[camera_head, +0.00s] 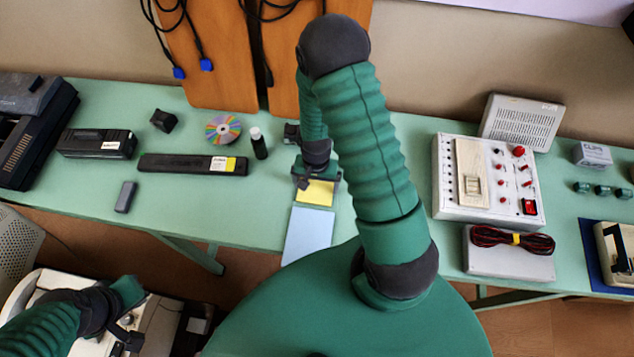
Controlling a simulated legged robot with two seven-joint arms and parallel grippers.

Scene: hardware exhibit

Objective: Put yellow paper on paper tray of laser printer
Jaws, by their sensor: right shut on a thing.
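The yellow paper (316,193) is a small sheet at the front edge of the green table, in the middle of the view. My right gripper (314,178) is over its far edge and shut on it. A light blue paper (307,236) lies directly in front of the yellow one and reaches past the table edge. My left gripper (124,334) is at the lower left, over a beige machine (158,318) that may be the laser printer; my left arm hides part of it. Whether the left fingers are open is unclear. I cannot make out a paper tray.
The green table (390,205) bears a black bar-shaped cartridge (192,164), a disc (222,129), a small dark bottle (259,145) and a grey block (125,197). A white control box (487,180) stands at right, with a cable-topped box (508,255) in front.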

